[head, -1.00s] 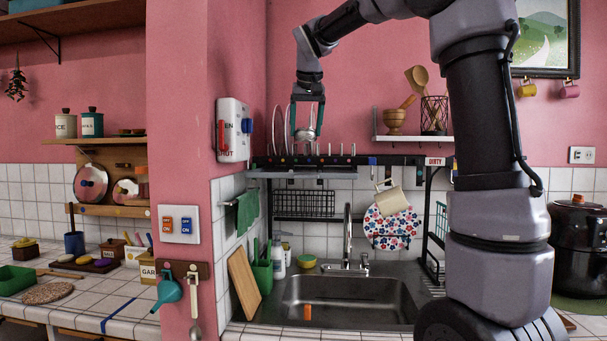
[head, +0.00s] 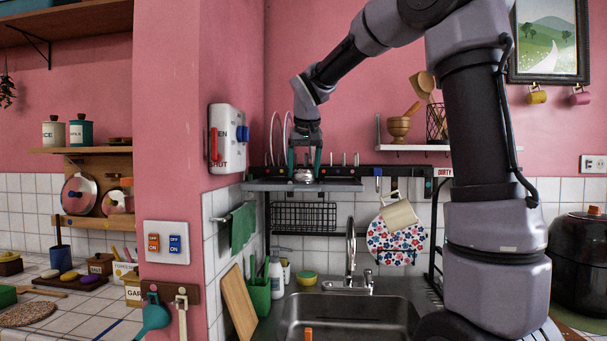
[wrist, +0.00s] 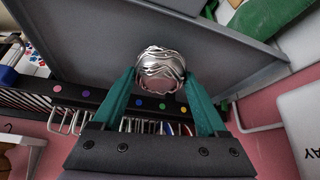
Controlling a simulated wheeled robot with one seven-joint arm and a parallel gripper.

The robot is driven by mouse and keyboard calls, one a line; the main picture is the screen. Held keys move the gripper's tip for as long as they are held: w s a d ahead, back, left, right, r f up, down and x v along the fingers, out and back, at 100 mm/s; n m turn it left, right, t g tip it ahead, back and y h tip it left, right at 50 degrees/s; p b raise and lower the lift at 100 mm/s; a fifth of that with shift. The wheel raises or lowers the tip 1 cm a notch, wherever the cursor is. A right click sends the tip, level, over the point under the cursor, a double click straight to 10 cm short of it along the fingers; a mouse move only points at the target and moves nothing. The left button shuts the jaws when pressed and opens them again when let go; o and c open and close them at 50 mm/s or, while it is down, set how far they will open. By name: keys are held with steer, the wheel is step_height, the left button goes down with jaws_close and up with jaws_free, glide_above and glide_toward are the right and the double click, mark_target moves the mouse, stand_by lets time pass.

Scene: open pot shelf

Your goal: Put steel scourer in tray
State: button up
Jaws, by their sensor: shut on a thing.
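The steel scourer (wrist: 161,68) is a silver, crumpled, shiny ball between the two teal fingers of my gripper (wrist: 160,80) in the wrist view. In the head view my gripper (head: 304,170) points down with the scourer (head: 304,177) at its tips, just over the grey tray (head: 268,187). The tray is shallow and sits along the front of the black rack above the sink; its grey floor (wrist: 185,35) fills much of the wrist view. My gripper is shut on the scourer. I cannot tell whether the scourer touches the tray floor.
Plates (head: 275,140) stand upright behind the tray on the left. A white switch box (head: 228,138) is on the wall to the left. The sink (head: 345,315) is below.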

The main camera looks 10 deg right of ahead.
steer(key=shift+f, duration=0.55)
steer(key=o, duration=1.2)
steer(key=shift+f, duration=0.1)
steer(key=d+v, duration=0.1)
steer(key=v, duration=1)
steer(key=s+d+f+m+y, duration=0.1)
steer(key=s+f, duration=0.3)
steer(key=s, duration=0.4)
steer(key=s+d+f+m, duration=0.1)
steer(key=s+d+f, duration=0.2)
steer(key=s+f, duration=0.2)
steer(key=s+d+f+m+t+y, duration=0.1)
steer(key=s+f, duration=0.4)
steer(key=s, duration=0.5)
steer(key=shift+s+d+y, duration=0.3)
steer(key=shift+d, duration=0.15)
